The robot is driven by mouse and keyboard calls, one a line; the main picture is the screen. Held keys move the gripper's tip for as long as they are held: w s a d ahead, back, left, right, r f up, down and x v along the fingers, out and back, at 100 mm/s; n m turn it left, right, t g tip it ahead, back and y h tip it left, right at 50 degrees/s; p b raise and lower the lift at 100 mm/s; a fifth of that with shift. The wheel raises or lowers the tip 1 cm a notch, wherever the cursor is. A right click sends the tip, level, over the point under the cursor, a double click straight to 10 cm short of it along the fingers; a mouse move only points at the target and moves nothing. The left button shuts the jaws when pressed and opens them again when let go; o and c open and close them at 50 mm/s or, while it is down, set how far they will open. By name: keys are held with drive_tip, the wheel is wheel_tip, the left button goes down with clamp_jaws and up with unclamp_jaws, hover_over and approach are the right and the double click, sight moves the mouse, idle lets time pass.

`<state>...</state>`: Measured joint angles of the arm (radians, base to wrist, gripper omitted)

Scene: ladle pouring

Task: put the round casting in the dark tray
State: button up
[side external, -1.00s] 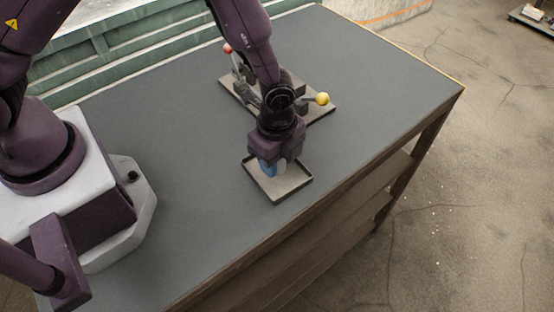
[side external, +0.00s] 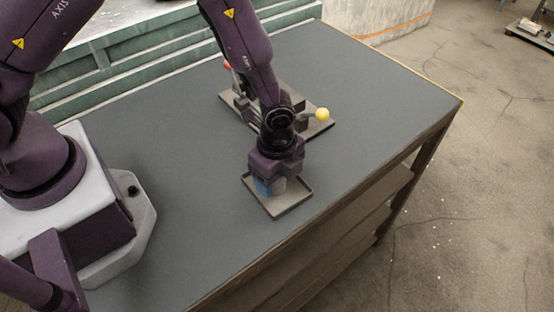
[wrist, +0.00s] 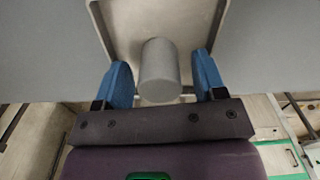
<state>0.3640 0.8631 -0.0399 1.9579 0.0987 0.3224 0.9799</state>
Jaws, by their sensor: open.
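The round casting, a plain grey cylinder, stands in the dark tray in the wrist view (wrist: 159,72); it also shows under my gripper in the side view (side external: 280,185). The dark tray, a shallow square with a raised rim, lies on the bench in the side view (side external: 293,209) and shows at the top of the wrist view (wrist: 124,22). My gripper (wrist: 163,72) is open, with one blue finger on each side of the casting and a visible gap to each. In the side view, my gripper (side external: 271,188) is low over the tray and hides its back part.
Behind the tray, a fixture plate (side external: 318,128) carries clamps with a yellow ball knob (side external: 322,114) and a red one (side external: 228,65). The grey bench top (side external: 385,90) is clear to the right. The bench's front edge runs close to the tray.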

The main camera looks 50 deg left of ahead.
drive_tip(key=s+a+r+n+t, duration=0.1)
drive_tip(key=a+r+n, duration=0.3)
drive_tip(key=r, duration=0.9)
drive_tip(key=s+a+r+n+t, duration=0.1)
drive_tip(key=s+a+r+n, duration=0.15)
drive_tip(key=r, duration=0.95)
drive_tip(key=s+a+r+n+t, duration=0.3)
drive_tip(key=s+a+r+n, duration=0.4)
drive_tip(key=s+n, duration=0.3)
drive_tip(key=shift+s+a+r+t, duration=0.3)
drive_tip(key=shift+s+a+r, duration=0.05)
drive_tip(key=shift+r, duration=0.3)
